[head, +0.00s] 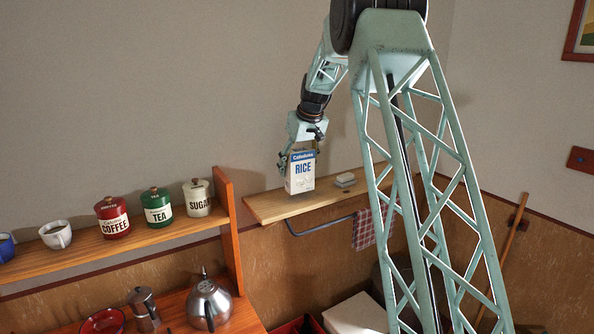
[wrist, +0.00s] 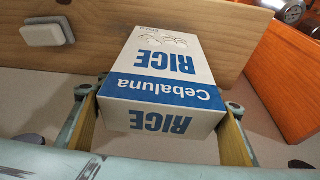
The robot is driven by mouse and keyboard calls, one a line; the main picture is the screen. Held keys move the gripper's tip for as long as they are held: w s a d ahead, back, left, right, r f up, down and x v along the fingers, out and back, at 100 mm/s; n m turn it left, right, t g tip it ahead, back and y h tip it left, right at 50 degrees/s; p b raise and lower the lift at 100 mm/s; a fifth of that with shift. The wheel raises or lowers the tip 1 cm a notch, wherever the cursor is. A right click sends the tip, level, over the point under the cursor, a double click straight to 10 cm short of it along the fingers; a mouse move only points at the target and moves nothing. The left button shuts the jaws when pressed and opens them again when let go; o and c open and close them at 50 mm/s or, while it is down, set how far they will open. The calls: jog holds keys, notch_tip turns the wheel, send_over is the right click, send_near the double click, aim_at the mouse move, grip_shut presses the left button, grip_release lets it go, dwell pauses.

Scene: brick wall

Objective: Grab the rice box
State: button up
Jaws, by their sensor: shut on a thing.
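The rice box (head: 301,174) is white and blue with "RICE" printed on it. In the head view it is upright at the small wooden wall shelf (head: 262,208). My gripper (head: 300,155) comes down from above and is shut on the upper part of the box. In the wrist view the box (wrist: 165,75) appears upside down between the two fingers of my gripper (wrist: 165,125), one at each side. I cannot tell whether the bottom of the box touches the shelf.
A small pale block (head: 345,181) lies on the shelf right of the box. To the left, a longer shelf (head: 150,241) with an orange end panel (head: 229,230) holds coffee (head: 113,218), tea (head: 157,207) and sugar (head: 198,198) canisters. A kettle (head: 209,303) stands below.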

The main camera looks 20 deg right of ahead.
jog(key=s+a+r+b, duration=0.1)
jog(key=s+a+b, duration=0.1)
jog(key=s+a, duration=0.8)
jog(key=shift+s+r, duration=0.2)
jog(key=shift+s, duration=0.25)
jog(key=shift+a, duration=0.1)
